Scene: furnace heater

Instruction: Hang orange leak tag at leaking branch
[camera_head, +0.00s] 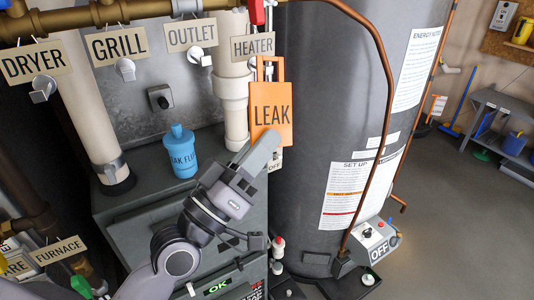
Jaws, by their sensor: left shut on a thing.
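The orange leak tag (271,115), lettered LEAK, hangs upright with its open loop at the top. My left gripper (264,146) is shut on the lower part of the tag. The tag's loop is just below and right of the HEATER branch label (253,47); I cannot tell whether it is around anything. The DRYER (37,62), GRILL (120,44) and OUTLET (191,36) labels hang from the brass pipe (88,15) to the left. No leak is clearly visible. My right gripper is out of view.
A blue leak-fluid bottle (181,153) stands on the dark furnace top. The grey water heater tank (330,110) with a copper pipe (386,100) is close on the right. A red valve handle (257,12) sits above the tag. Open floor lies far right.

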